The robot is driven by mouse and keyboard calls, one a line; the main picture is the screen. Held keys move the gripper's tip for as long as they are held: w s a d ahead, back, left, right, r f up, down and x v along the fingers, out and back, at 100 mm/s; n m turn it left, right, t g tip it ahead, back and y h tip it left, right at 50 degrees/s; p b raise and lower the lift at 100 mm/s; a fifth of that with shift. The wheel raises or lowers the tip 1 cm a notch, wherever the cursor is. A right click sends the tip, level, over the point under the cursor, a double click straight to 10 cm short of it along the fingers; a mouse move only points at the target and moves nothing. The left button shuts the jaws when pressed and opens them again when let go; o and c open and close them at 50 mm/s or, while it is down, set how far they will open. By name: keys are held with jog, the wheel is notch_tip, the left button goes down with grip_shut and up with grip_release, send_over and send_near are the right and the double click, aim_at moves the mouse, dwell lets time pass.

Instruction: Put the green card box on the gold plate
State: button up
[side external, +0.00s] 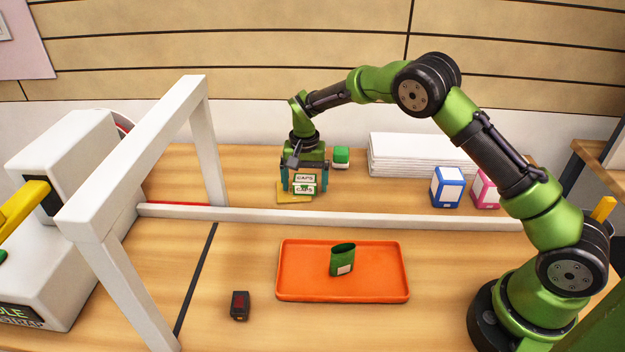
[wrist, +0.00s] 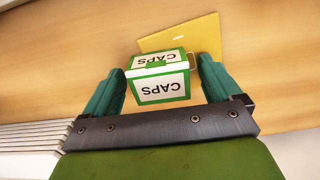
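The green card box (wrist: 162,88), green and white with "CAPS" labels, is between the two fingers of my gripper (wrist: 160,84) in the wrist view. Narrow gaps seem to show beside it, so the fingers look open around it. In the side view the box (side external: 305,188) is under my gripper (side external: 305,182), at the far side of the table. The flat gold plate (side external: 289,198) lies under or just beside the box. In the wrist view the plate (wrist: 190,38) extends beyond the box, which overlaps its corner. Whether the box touches the plate is unclear.
A green-and-white item (side external: 341,158), white stacked sheets (side external: 415,153), a blue box (side external: 447,187) and a pink box (side external: 484,189) stand right. A low white rail (side external: 350,219) crosses in front. An orange tray (side external: 300,286) holds a green pouch (side external: 342,262).

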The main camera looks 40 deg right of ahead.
aim_at(305, 178)
jog(key=s+r+t+y, duration=0.1)
jog(key=s+r, duration=0.2)
jog(key=r, duration=0.7)
jog(key=s+r+t, duration=0.1)
jog(key=s+r, duration=0.1)
jog(key=r, duration=0.8)
jog(key=s+r+n+t+y, duration=0.1)
jog(key=s+r+n+t, duration=0.1)
jog(key=s+r, duration=0.6)
jog(key=s+f+n+t, duration=0.1)
jog(key=s+f, duration=0.1)
jog(key=s, duration=0.6)
jog(key=s+f+n+t, duration=0.2)
jog(key=s, duration=0.7)
jog(key=shift+a+f, duration=0.2)
jog(key=shift+f, duration=0.1)
